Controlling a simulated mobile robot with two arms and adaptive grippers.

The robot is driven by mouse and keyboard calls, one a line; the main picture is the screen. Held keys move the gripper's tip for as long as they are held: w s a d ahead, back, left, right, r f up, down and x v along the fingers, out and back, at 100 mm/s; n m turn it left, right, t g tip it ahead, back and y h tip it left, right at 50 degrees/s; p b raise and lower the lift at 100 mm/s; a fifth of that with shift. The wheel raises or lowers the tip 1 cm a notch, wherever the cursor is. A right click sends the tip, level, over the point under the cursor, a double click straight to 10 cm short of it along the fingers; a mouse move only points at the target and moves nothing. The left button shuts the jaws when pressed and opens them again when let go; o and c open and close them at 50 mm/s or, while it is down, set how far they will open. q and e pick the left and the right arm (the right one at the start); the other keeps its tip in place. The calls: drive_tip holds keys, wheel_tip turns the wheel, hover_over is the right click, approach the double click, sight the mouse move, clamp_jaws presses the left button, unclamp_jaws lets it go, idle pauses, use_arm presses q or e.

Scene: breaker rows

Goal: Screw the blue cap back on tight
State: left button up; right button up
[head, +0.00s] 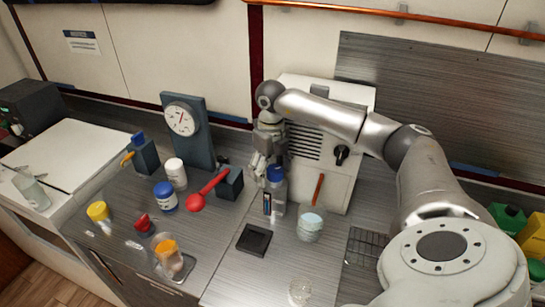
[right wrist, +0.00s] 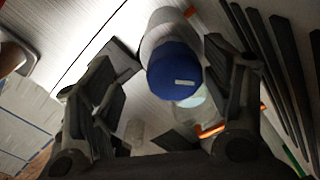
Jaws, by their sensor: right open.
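A blue cap (head: 275,173) sits on top of a clear grey bottle (head: 279,193) that stands on the counter in front of the white machine. I cannot tell how tightly the cap is seated. My right gripper (head: 263,158) is open just above and beside the cap in the head view. In the right wrist view the blue cap (right wrist: 174,72) lies between the spread fingers, nearer the right one, with the bottle (right wrist: 165,30) behind it. No finger visibly grips the cap. My left gripper is not in view.
A beaker (head: 310,225) stands close right of the bottle, and a black square pad (head: 254,239) lies in front. A red spoon (head: 207,191), a blue-lidded jar (head: 165,196) and a white-capped jar (head: 175,173) are to the left. The white machine (head: 330,180) stands behind.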

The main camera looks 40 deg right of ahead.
drive_tip(key=shift+d+r, duration=0.15)
drive_tip(key=shift+d, duration=0.45)
drive_tip(key=shift+s+d+n, duration=0.2)
drive_tip(key=shift+s+n, duration=0.15)
drive_tip(key=shift+n, duration=0.65)
drive_tip(key=shift+s+d+r+n+b, duration=0.1)
drive_tip(key=shift+s+n+b, duration=0.1)
drive_tip(key=shift+n, duration=0.4)
drive_tip(key=shift+s+d+r+n+b, duration=0.1)
drive_tip(key=shift+n+b, duration=0.1)
drive_tip(key=shift+n, duration=0.4)
drive_tip(key=n, duration=0.4)
drive_tip(key=shift+w+a+f, duration=0.2)
drive_tip(key=shift+w+a, duration=0.15)
drive_tip(key=shift+w, duration=0.05)
drive_tip(key=n+b, duration=0.1)
drive_tip(key=n, duration=0.3)
drive_tip(key=shift+n, duration=0.4)
drive_tip(key=n, duration=0.3)
drive_tip(key=shift+w+f, duration=0.15)
drive_tip(key=shift+f, duration=0.05)
drive_tip(key=shift+n, duration=1)
